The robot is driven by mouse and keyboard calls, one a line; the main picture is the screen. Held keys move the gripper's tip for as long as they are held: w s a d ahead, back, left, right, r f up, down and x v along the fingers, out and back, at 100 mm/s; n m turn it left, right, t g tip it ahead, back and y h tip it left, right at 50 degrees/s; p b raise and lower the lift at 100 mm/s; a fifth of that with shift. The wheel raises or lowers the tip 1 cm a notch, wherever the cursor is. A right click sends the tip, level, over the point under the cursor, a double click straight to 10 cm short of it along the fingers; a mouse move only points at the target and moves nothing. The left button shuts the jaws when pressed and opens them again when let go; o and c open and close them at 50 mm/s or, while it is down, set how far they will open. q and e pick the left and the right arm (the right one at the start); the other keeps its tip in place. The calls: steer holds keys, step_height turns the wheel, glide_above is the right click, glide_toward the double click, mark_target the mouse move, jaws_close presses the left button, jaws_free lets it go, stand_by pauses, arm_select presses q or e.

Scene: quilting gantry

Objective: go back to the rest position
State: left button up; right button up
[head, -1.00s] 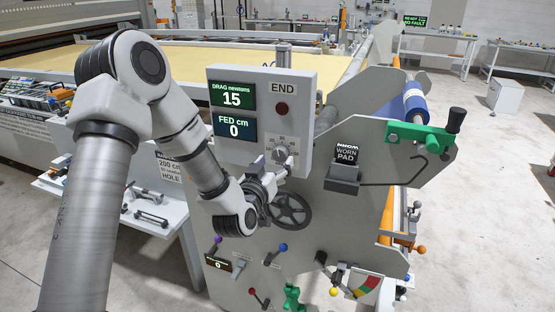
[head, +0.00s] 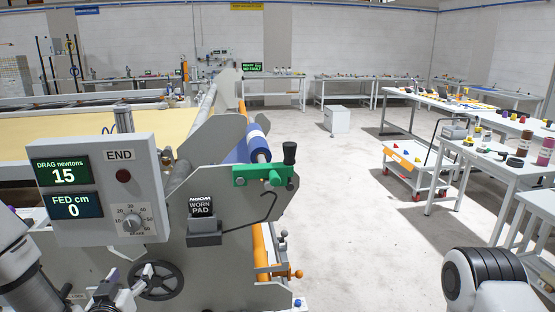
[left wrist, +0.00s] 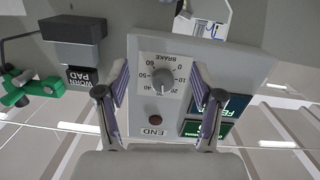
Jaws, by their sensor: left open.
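My left gripper (head: 128,283) is at the lower left of the head view, below the control box (head: 85,215) and beside the black handwheel (head: 160,282). In the left wrist view my left gripper (left wrist: 160,92) has its fingers spread and nothing between them. The brake knob (left wrist: 163,79) shows beyond the open fingers, apart from them; it also shows in the head view (head: 132,223). The displays read drag 15 and fed 0. A link of my right arm is at the lower right; its gripper is out of view.
The gantry end plate (head: 228,235) carries a green bracket (head: 263,175) with a black knob and a worn pad box (head: 204,230). A small cart (head: 415,165) and tables (head: 480,165) stand at the right.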

arm_select(q)
steer(key=s+d+f+m+g+h, duration=0.1)
steer(key=s+d+f+g, duration=0.15)
steer(key=f, duration=0.45)
steer(key=s+d+f+m+g+h, duration=0.1)
steer(key=s+d+f+g, duration=0.15)
steer(key=f, duration=0.45)
steer(key=s+d+f+m+g+h, duration=0.1)
steer(key=s+d+f, duration=0.1)
steer(key=s+f, duration=0.35)
steer(key=s+d+f+g, duration=0.2)
steer(key=s+f+g, duration=0.3)
steer(key=s, duration=0.4)
steer(key=s+d+f+g, duration=0.2)
steer(key=s+f+g, duration=0.3)
steer(key=s+f, duration=0.2)
steer(key=shift+s+h, duration=0.3)
steer(key=shift+s, duration=0.9)
